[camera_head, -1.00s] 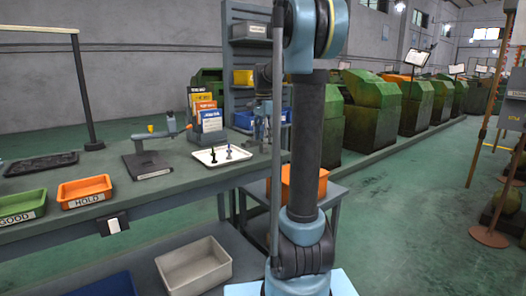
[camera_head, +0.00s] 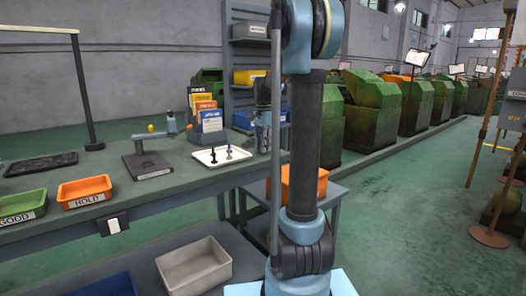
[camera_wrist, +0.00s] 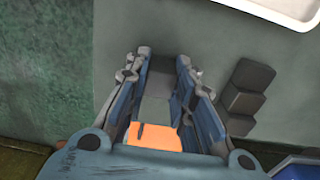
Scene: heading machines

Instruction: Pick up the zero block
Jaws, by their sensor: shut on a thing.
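In the wrist view my gripper (camera_wrist: 163,60) points down over the grey bench top, its two fingers closed on a grey block. This zero block (camera_wrist: 157,108) shows between the fingers with a darker grey far part. An orange patch with a small dark mark shows between the fingers nearer the palm; I cannot tell whether it belongs to the block. The block's sides are hidden by the fingers. In the head view my gripper (camera_head: 263,132) hangs at the bench's right end, partly behind my arm; the block cannot be made out there.
Dark stepped blocks (camera_wrist: 247,95) stand just right of my gripper. A white tray (camera_head: 204,163) with small dark pieces lies on the bench, left of my gripper. A blue bin (camera_head: 243,119) is behind. Orange (camera_head: 84,187) and green (camera_head: 22,203) trays sit at left.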

